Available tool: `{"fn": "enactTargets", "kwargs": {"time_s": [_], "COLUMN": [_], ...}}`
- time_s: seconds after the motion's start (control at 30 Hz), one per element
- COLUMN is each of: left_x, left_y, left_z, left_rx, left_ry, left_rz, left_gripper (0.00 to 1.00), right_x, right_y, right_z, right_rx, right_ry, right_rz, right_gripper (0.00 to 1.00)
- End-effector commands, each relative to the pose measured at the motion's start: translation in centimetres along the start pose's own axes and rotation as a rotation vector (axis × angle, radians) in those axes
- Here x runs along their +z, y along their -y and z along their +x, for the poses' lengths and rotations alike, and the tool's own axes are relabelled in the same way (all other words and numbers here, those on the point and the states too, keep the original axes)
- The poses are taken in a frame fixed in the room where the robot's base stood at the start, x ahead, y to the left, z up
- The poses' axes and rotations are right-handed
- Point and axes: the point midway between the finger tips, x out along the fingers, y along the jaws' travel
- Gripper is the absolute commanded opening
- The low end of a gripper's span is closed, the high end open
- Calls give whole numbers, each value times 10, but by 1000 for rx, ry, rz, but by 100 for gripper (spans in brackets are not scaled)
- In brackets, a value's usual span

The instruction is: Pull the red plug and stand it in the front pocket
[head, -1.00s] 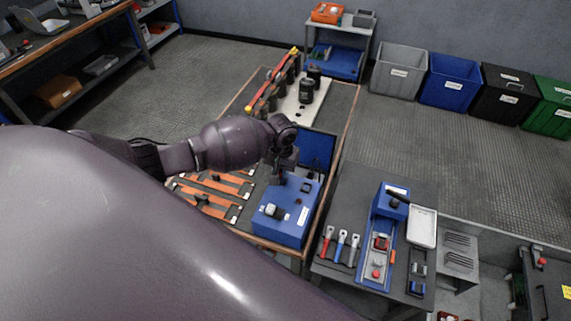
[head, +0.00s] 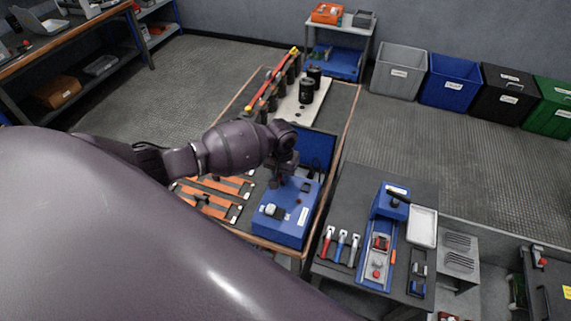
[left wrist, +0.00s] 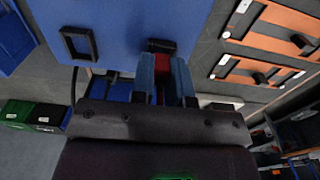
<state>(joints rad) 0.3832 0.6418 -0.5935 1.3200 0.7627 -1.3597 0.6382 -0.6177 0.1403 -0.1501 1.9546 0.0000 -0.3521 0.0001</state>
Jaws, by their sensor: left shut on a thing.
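The red plug (left wrist: 160,74) shows as a small red piece between the two blue fingers in the left wrist view. My left gripper (left wrist: 167,78) is shut on it. A dark socket frame lies right at the fingertips, on the face of the blue box (left wrist: 115,18); I cannot tell whether the plug is still seated. A second black frame (left wrist: 78,43) on the box looks empty. In the head view my left gripper (head: 276,182) is at the left edge of the blue box (head: 268,228), and the plug is hidden. I cannot identify the front pocket. My right gripper is out of view.
Orange-barred panels (head: 208,203) lie left of the box. An upright blue panel (head: 316,150) stands behind it. A bench (head: 345,195) with hand tools and a blue fixture is to the right. Black cylinders (head: 306,92) stand farther back.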

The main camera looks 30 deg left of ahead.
Motion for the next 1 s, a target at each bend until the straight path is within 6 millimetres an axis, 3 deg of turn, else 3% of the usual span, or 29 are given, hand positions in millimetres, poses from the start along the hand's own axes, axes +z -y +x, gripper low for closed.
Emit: {"fn": "enactTargets", "kwargs": {"time_s": [1.0], "left_x": [4], "left_y": [0], "left_z": [15], "left_rx": [0], "left_ry": [6], "left_rz": [0], "left_gripper": [0], "right_x": [2], "right_y": [0], "right_z": [1], "right_rx": [0], "right_ry": [1], "right_rz": [0], "right_gripper": [0]}}
